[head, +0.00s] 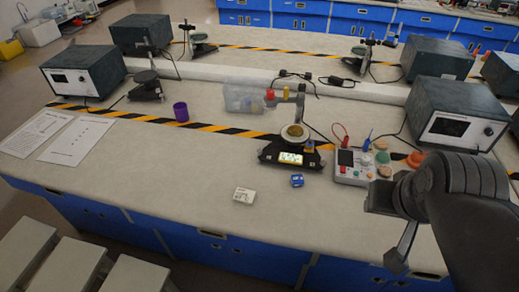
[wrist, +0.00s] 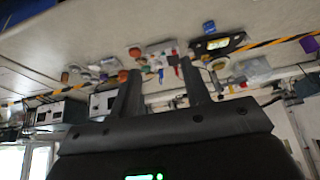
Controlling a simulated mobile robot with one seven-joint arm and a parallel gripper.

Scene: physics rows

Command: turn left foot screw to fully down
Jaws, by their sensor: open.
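A small instrument with a black base (head: 268,154), a lit display (head: 290,158) and a round pan on top stands mid-bench in the head view. It also shows at the upper right of the wrist view (wrist: 230,44), which looks turned over. The left foot screw is too small to make out. My gripper (head: 398,258) is at the lower right of the head view, near the bench's front edge, well apart from the instrument. In the wrist view its two fingers (wrist: 160,72) are spread with nothing held between them.
A control box (head: 358,168) with knobs and leads stands right of the instrument. A white box (head: 244,195) and a blue item (head: 297,180) lie in front. A purple cup (head: 181,112) and a clear bin (head: 240,98) stand behind.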

